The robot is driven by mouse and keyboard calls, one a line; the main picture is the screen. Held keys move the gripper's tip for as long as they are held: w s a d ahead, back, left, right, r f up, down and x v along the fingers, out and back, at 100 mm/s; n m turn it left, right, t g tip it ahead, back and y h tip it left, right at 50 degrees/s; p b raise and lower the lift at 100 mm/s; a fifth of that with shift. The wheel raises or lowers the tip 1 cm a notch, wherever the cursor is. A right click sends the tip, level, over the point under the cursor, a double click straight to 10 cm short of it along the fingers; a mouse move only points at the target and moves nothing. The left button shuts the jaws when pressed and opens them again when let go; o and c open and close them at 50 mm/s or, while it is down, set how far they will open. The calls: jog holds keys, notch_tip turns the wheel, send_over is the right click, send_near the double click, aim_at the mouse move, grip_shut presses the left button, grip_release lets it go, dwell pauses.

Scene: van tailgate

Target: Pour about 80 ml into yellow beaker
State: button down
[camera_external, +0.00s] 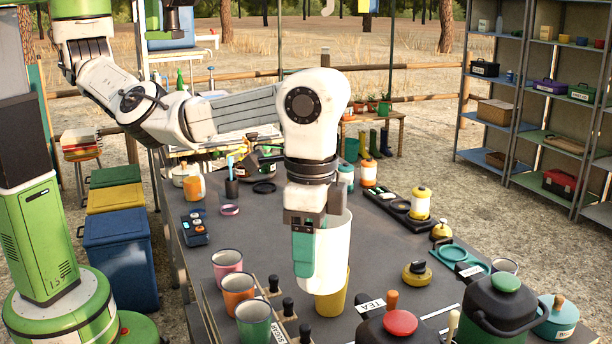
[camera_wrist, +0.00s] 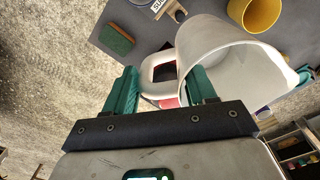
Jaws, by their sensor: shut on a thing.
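My gripper (camera_external: 303,265) is shut on the handle of a white pitcher (camera_external: 335,250). In the wrist view the gripper (camera_wrist: 162,88) has its green fingers on either side of the pale handle, and the open pitcher (camera_wrist: 250,75) is to their right. The pitcher looks about upright in the external view, and no liquid can be made out inside it. The yellow beaker (camera_external: 333,303) stands on the dark table, its upper part hidden by the pitcher. In the wrist view the beaker (camera_wrist: 262,12) is at the top, beyond the pitcher's rim and apart from it in the picture.
Pink (camera_external: 227,268), orange (camera_external: 239,292) and green (camera_external: 254,322) mugs stand left of the beaker, with black-knobbed pieces between. A red-knobbed pot (camera_external: 400,322) and a dark green-lidded pot (camera_external: 503,305) are at the front right.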

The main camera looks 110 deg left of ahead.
notch_tip(320, 180, down, 6)
jog(key=d, duration=0.2)
jog(key=shift+s+d, duration=0.2)
jog(key=shift+f, duration=0.1)
jog(key=a+r+h+p, duration=0.1)
jog(key=p, duration=0.2)
jog(key=shift+s, duration=0.1)
notch_tip(320, 180, up, 2)
jog(key=t+h+b, duration=0.1)
jog(key=h, duration=0.5)
send_over(302, 283)
jog(key=w+a, duration=0.1)
jog(key=a, duration=0.1)
jog(key=shift+a, duration=0.2)
jog(key=shift+s+a+h+b, duration=0.1)
jog(key=shift+a+h+b, duration=0.3)
jog(key=shift+h, duration=0.1)
